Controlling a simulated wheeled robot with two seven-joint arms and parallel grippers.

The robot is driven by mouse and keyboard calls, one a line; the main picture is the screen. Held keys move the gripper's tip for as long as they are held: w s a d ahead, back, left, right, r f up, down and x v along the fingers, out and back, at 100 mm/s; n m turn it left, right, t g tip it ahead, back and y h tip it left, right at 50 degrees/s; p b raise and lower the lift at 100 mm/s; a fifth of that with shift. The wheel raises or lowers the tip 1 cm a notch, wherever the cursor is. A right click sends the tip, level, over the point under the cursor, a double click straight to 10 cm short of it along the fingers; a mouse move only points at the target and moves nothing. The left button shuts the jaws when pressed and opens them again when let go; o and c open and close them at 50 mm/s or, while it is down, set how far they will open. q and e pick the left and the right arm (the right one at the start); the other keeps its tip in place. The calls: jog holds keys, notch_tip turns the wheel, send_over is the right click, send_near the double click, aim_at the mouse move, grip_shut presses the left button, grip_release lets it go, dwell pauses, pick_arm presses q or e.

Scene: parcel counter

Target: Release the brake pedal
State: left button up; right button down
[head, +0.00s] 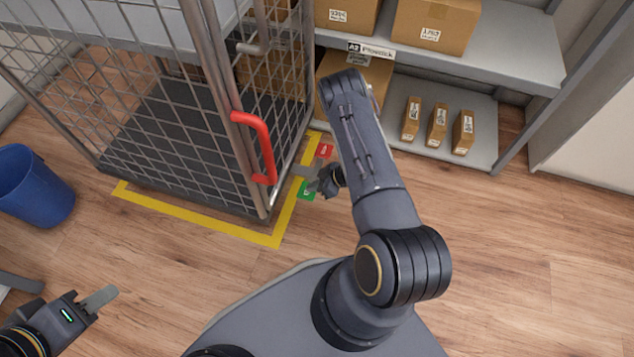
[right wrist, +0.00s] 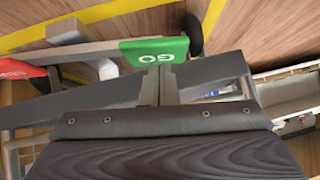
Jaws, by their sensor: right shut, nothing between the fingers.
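The wire roll cage (head: 150,110) stands on the floor with a brake pedal at its right foot. The pedal's green end, marked GO (head: 307,190), and its red end (head: 325,150) both show. In the right wrist view the green end (right wrist: 153,50) is at the fingertips and the red end (right wrist: 15,73) is at the left edge. My right gripper (right wrist: 166,68) is shut and empty. Its tips overlap the green end's edge; I cannot tell if they touch. My left gripper (head: 108,296) is low at the left, away from the cage; its finger gap is unclear.
A red handle (head: 262,145) is on the cage's near post. Yellow tape (head: 200,220) outlines its floor spot. A shelf (head: 420,130) with cartons stands behind my right arm. A blue bin (head: 35,190) is at the left. The floor in front is clear.

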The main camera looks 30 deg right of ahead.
aim_at(312, 194)
pick_arm(q)
jog(key=shift+f, duration=0.1)
pick_arm(e)
jog(key=shift+f, duration=0.3)
jog(key=shift+s+a+f+n+t+h+b, duration=0.15)
jog(key=shift+f+t+h, duration=0.1)
jog(key=shift+f, duration=0.15)
jog(key=shift+s+a+f+n+t+h+b, duration=0.1)
jog(key=shift+a+f+n+t+h+b, duration=0.1)
jog(key=shift+f+h, duration=0.15)
jog(key=shift+s+a+f+n+t+h+b, duration=0.1)
jog(key=shift+s+f+n+t+h+b, duration=0.1)
jog(key=shift+f, duration=0.25)
jog(key=shift+a+f+b, duration=0.1)
jog(key=shift+f+b, duration=0.4)
jog(key=shift+f, duration=0.2)
pick_arm(q)
jog(key=shift+f, duration=0.9)
pick_arm(e)
jog(key=shift+s, duration=0.1)
jog(key=shift+r, duration=0.1)
